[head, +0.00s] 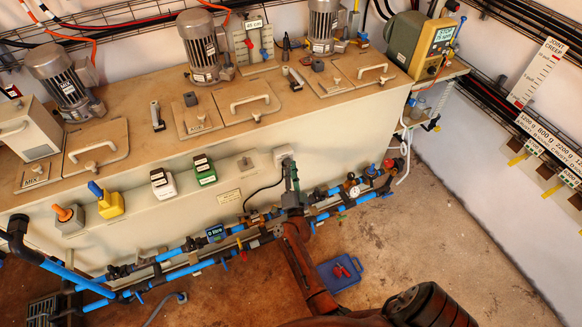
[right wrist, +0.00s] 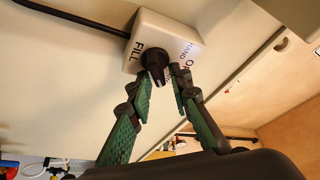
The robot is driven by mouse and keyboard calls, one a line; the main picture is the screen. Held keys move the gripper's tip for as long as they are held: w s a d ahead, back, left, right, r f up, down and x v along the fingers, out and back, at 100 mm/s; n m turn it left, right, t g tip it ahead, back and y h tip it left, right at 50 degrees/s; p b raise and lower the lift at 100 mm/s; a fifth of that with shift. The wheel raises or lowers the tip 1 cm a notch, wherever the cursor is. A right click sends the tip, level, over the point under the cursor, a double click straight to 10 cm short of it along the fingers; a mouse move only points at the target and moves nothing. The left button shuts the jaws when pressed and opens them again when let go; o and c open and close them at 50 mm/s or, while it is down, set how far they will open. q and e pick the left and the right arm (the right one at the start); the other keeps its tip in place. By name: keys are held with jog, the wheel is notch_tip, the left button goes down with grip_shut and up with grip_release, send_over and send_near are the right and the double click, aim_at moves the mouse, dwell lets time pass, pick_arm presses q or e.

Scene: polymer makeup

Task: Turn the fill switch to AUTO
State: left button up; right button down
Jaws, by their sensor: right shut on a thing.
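The fill switch is a white box (head: 282,153) on the front face of the long beige cabinet. In the right wrist view the box (right wrist: 165,38) reads FILL, with HAND and a partly covered word on its other side. Its dark knob (right wrist: 155,62) points down toward my fingers. My right gripper (head: 290,172) reaches up to the box from below. In the right wrist view its green-padded fingers (right wrist: 166,80) are closed on the knob, one on each side. The AUTO mark is not readable. My left gripper is not in view.
Blue pipes with valves and a gauge (head: 354,190) run along the cabinet front below the switch. A black cable (head: 262,188) hangs from the box. Green (head: 204,170) and white (head: 163,183) switches sit to the left. A blue case (head: 340,272) lies on the floor.

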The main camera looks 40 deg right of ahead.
jog(key=shift+a+f, duration=0.1)
jog(key=shift+f, duration=0.15)
jog(key=c, duration=2)
grip_release()
jog(key=shift+c, duration=0.2)
jog(key=shift+r, duration=0.1)
